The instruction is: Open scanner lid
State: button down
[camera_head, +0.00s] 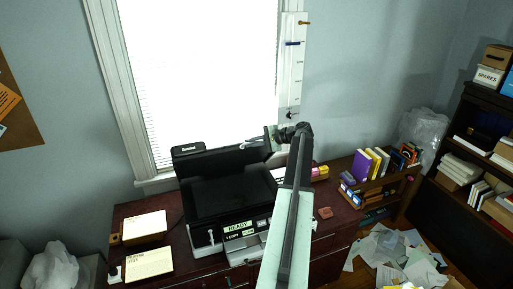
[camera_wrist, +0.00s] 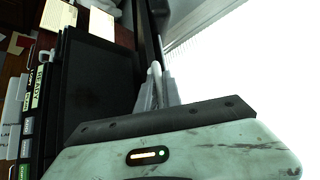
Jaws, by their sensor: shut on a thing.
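The scanner lid (camera_head: 210,158) is a black panel raised steeply at the back of the printer, tilted up from the dark scanner bed (camera_head: 232,195). In the wrist view the lid (camera_wrist: 146,40) shows nearly edge-on, beside the dark bed (camera_wrist: 95,85). My gripper (camera_head: 254,141) is at the lid's upper right edge, with my arm reaching from the front right. In the wrist view my gripper (camera_wrist: 160,80) is shut on a pale piece at the lid's edge. The exact contact is partly hidden by the fingers.
The printer's front panel (camera_head: 238,228) reads READY. Papers (camera_head: 148,262) lie on the wooden cabinet left of it. A bright window (camera_head: 200,80) is behind. Books (camera_head: 370,165) stand to the right, and loose papers (camera_head: 390,250) cover the floor.

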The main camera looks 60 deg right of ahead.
jog(key=shift+w+d+r, duration=0.35)
jog(key=shift+w+r, duration=0.1)
jog(key=c, duration=1.5)
grip_release()
